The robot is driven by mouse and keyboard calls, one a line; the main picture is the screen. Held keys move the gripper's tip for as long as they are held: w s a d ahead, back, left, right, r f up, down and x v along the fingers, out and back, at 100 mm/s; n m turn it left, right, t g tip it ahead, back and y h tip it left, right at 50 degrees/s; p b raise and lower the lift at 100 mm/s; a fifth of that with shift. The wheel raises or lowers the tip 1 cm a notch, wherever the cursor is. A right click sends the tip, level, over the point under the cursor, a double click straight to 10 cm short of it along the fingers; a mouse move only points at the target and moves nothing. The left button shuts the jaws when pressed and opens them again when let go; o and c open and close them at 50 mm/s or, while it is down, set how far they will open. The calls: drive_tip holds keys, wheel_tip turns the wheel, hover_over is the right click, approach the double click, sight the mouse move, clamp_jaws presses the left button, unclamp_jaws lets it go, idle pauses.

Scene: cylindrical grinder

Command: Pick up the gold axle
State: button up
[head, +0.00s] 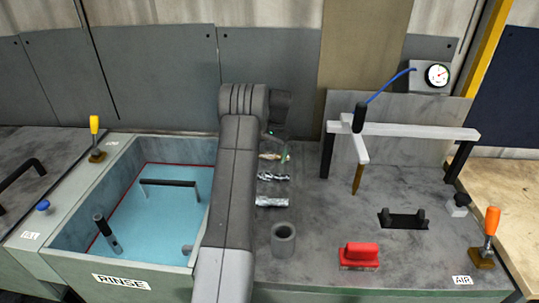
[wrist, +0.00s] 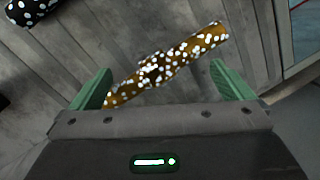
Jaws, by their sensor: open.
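The gold axle (wrist: 172,65) lies on a grey grooved surface in the wrist view, slanting from lower left to upper right, with speckled bright highlights.
Two silver shafts, one (head: 273,178) and another (head: 271,202), lie in front of the axle. A grey cup (head: 283,239) and a red block (head: 359,256) stand nearer. A blue rinse tank (head: 160,225) is left; a white-beamed frame (head: 410,130) stands right.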

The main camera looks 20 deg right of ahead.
drive_tip(key=shift+f, duration=0.2)
drive_tip(key=shift+r, duration=0.1)
clamp_jaws()
